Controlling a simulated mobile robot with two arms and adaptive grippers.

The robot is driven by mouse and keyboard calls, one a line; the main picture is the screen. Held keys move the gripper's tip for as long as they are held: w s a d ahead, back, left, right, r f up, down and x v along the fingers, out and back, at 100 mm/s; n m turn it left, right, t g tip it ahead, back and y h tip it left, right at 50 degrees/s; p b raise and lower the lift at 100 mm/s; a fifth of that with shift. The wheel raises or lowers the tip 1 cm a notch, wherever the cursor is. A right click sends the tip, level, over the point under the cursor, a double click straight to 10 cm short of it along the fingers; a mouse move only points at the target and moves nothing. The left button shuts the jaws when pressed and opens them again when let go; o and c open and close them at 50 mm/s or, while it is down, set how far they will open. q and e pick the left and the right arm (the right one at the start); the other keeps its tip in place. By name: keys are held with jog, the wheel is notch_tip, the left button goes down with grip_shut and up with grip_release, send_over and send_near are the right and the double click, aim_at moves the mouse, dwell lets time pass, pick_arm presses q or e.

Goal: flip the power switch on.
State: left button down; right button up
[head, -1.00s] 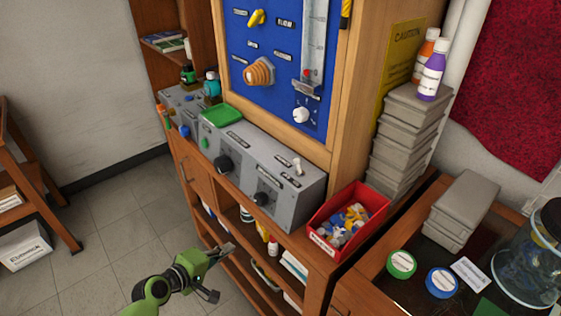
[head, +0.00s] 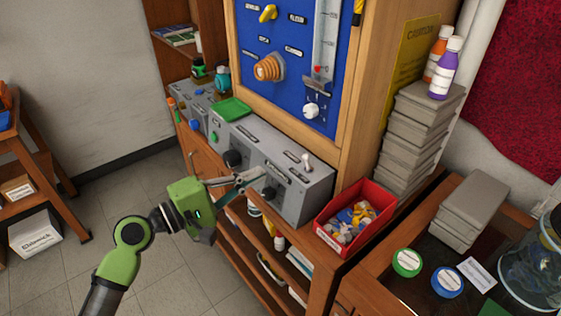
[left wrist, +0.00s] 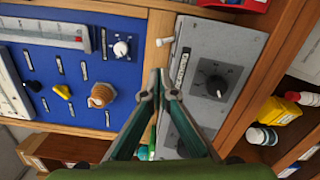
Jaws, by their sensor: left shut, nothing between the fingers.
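The power switch looks to be the small white toggle (head: 307,160) on the sloped top of the grey control box (head: 316,188). In the left wrist view the white toggle (left wrist: 165,42) stands near the box's edge, beyond the fingertips. My left gripper (head: 260,176) is shut and empty, in front of the box beside its black knob. Its fingertips are to the left of the toggle and apart from it. The left wrist view shows the two fingertips (left wrist: 160,78) together, with the box behind them. My right gripper is in neither view.
A blue panel (head: 292,32) with knobs rises behind the box. A red bin (head: 330,238) of small parts stands to its right. A green tray (head: 231,109) lies on the box at the left. Shelves with bottles are below; open floor lies to the left.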

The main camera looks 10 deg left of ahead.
aim_at(289, 167)
pick_arm(q)
jog(key=p+x, duration=0.2)
jog(key=x, duration=0.6)
jog(key=shift+w, duration=0.15)
jog(key=shift+x, duration=0.8)
jog(key=shift+s+d+r+m, duration=0.1)
jog(key=shift+s+m, duration=0.05)
jog(key=shift+m, duration=0.4)
jog(key=shift+s+d+r+m, duration=0.1)
jog(key=shift+d+m, duration=0.05)
jog(key=shift+m, duration=0.4)
jog(key=shift+s+d+r+m+b, duration=0.2)
jog(key=shift+m+b, duration=0.3)
jog(key=shift+m, duration=0.3)
jog(key=m, duration=0.3)
jog(key=shift+s+d+r+b, duration=0.3)
jog(key=shift+s+d+r, duration=0.05)
jog(key=shift+s, duration=0.05)
